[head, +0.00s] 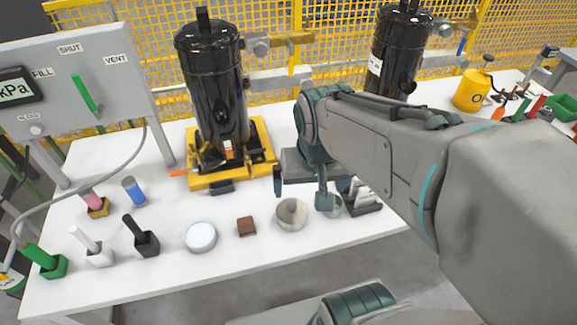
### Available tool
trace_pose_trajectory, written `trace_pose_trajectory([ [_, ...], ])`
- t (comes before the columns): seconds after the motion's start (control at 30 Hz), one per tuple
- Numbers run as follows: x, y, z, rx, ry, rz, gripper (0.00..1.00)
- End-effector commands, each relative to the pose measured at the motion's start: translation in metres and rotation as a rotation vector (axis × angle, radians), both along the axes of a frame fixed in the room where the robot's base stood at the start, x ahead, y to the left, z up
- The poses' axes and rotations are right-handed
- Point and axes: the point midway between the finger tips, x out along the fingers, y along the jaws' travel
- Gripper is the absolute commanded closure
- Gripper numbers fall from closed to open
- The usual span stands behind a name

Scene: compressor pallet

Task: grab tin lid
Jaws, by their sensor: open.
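My gripper (300,193) is open above the front half of the white table, with its fingers pointing down and spread apart. A round, grey metal open tin or cup (291,214) stands just below and in front of the fingers, and I see into its hollow. A second round metal piece (335,208) lies to its right, partly hidden behind my right finger. It may be the tin lid, but I cannot tell for sure. A round, pale-topped metal tin (200,236) stands farther left. Nothing shows between the fingers.
A small brown block (246,226) sits between the round tins. A dark rack (364,206) with pale pieces is right of my gripper. A black compressor (215,90) on a yellow base (262,140) stands behind. Several handled tools in holders stand left, near a grey gauge panel (120,85).

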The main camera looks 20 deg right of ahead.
Motion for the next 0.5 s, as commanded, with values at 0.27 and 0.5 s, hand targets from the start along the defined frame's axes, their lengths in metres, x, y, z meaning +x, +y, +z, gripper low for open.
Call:
trace_pose_trajectory([
  [0.27, 0.065, -0.011, -0.049, 0.055, 0.105, -0.519, 0.0],
  [0.5, 0.107, -0.016, -0.09, 0.11, 0.169, -0.886, 0.0],
])
